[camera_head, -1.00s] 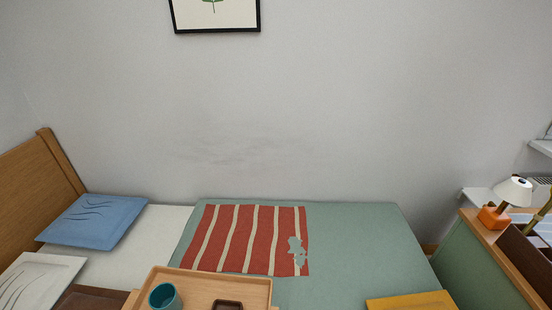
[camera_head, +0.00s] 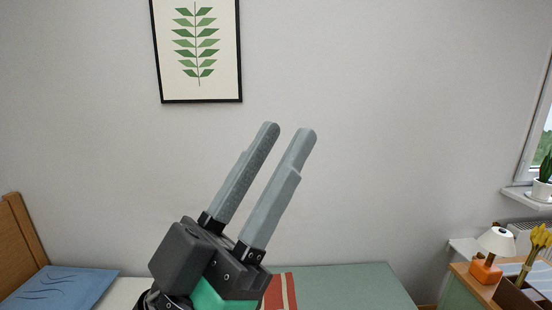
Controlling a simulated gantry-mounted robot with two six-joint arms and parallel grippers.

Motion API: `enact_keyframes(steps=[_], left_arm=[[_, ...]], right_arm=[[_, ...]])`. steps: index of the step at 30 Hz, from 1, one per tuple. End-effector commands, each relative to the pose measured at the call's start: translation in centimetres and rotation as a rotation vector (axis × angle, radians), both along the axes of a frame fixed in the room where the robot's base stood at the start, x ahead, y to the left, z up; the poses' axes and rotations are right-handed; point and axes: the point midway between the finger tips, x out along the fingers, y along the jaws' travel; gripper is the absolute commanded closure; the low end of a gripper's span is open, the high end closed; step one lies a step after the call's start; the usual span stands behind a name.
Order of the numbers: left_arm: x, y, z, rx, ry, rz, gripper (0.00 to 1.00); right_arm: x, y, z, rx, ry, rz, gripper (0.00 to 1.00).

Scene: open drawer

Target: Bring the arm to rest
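My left gripper (camera_head: 288,131) stands raised in the middle of the head camera view, its two grey fingers pointing up and to the right. The fingers are apart, with bare wall showing between them and nothing held. Its dark body and a green part of my arm fill the bottom centre and hide part of the bed. My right gripper is not in view.
Behind are a bed with a green cover (camera_head: 345,287), a red striped cloth (camera_head: 280,292) and a blue pillow (camera_head: 62,287). A framed leaf picture (camera_head: 198,50) hangs above. An orange lamp (camera_head: 486,270) stands on the right cabinet. The wall area around the fingers looks clear.

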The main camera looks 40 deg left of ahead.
Motion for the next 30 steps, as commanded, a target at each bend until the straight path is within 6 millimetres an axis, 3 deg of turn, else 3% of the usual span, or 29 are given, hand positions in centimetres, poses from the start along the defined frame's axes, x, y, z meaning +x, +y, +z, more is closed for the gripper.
enact_keyframes(steps=[5, 8, 11, 24, 27, 30], left_arm=[[0.0, -0.1, 1.2, -0.001, 0.0, -0.004, 0.63], [0.0, -0.1, 4.0, -0.002, 0.0, -0.005, 0.63], [0.0, -0.1, 8.4, -0.001, 0.0, -0.006, 0.63], [0.0, -0.1, 30.8, -0.002, 0.0, -0.006, 0.63], [0.0, -0.1, 35.2, -0.002, 0.0, -0.006, 0.63], [0.0, -0.1, 37.6, -0.002, 0.0, -0.006, 0.63]], right_arm=[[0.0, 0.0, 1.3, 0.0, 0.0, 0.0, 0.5], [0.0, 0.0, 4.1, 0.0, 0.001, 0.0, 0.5], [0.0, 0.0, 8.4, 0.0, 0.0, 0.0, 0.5], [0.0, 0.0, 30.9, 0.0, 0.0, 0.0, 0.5], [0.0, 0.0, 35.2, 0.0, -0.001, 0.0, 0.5], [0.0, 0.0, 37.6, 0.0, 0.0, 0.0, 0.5]])
